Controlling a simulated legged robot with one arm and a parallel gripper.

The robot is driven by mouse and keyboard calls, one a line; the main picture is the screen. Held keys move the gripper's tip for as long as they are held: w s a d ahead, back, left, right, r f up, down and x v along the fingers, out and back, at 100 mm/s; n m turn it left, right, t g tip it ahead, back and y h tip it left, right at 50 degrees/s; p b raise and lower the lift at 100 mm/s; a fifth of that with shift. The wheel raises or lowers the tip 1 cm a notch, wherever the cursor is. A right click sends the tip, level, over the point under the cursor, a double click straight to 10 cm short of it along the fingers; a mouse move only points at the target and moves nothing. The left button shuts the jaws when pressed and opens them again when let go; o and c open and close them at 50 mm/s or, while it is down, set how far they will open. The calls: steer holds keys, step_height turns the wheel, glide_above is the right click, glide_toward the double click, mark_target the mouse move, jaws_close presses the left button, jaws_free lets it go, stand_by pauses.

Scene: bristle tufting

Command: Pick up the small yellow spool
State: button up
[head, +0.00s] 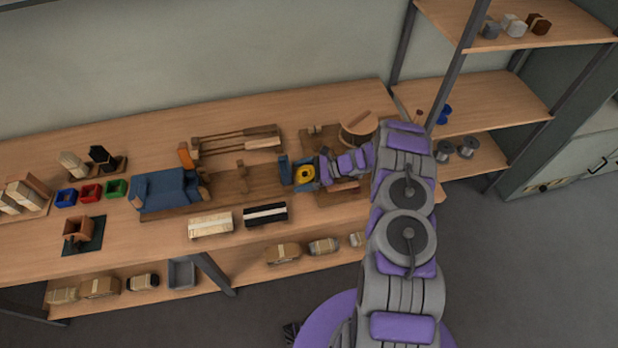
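The small yellow spool (305,175) shows as a yellow ring with a dark centre, among blue parts at the right end of the wooden fixture on the bench. My gripper (318,172) reaches in from the right and its end is right beside the spool. The fingers are too small and too mixed with the blue and dark parts to tell whether they are open or shut, or whether they touch the spool.
A blue machine body (165,190) sits left on the wooden bench (330,100). Two brush blocks, one pale (210,224) and one black (266,214), lie in front. A round wooden tub (358,128) stands behind my wrist. Shelves (490,105) rise at right.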

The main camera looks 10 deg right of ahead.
steer(key=shift+a, duration=0.1)
steer(key=c, duration=1)
steer(key=shift+r, duration=0.1)
